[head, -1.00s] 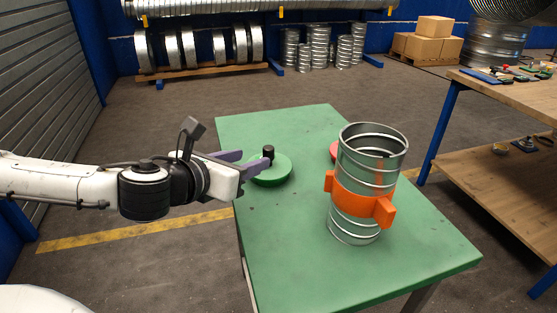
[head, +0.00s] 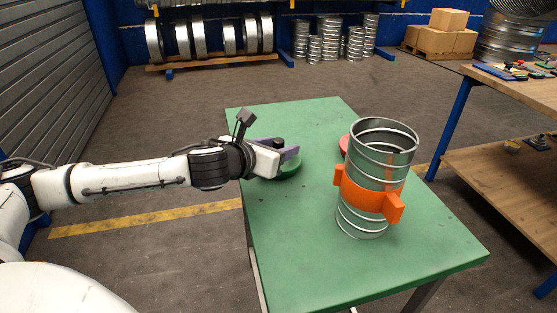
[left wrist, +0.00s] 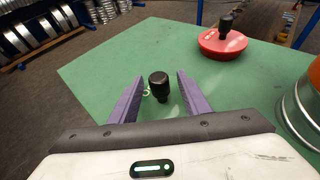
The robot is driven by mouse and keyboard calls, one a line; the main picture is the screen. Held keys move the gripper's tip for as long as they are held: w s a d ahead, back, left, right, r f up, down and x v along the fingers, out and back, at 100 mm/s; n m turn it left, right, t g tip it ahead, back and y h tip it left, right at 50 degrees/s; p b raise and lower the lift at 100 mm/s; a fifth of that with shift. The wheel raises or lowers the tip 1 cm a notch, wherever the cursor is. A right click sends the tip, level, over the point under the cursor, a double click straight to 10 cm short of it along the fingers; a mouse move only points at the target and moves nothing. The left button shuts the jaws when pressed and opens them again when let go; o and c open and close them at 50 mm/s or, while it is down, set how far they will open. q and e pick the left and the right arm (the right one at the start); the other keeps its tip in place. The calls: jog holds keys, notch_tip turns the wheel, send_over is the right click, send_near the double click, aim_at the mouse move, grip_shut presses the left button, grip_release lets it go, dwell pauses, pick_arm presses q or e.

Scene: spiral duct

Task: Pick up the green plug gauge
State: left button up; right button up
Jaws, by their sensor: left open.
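The green plug gauge (head: 289,170), a flat green disc with a black knob, lies on the green table (head: 290,270) near its left edge. In the left wrist view its black knob (left wrist: 159,80) stands between my two purple fingers; the disc is hard to tell from the green tabletop. My left gripper (head: 284,150) is open, its fingers on either side of the knob with visible gaps. In the head view the gripper hides part of the gauge. My right gripper is not in view.
A red plug gauge (left wrist: 222,45) with a black knob lies further back, partly behind the upright steel duct (head: 378,155) with its orange clamp (head: 366,192). A wooden workbench (head: 520,85) stands at the right. The table's front part is clear.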

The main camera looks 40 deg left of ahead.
pick_arm(q)
jog(key=shift+c, duration=0.4)
grip_shut()
jog(key=shift+r, duration=0.1)
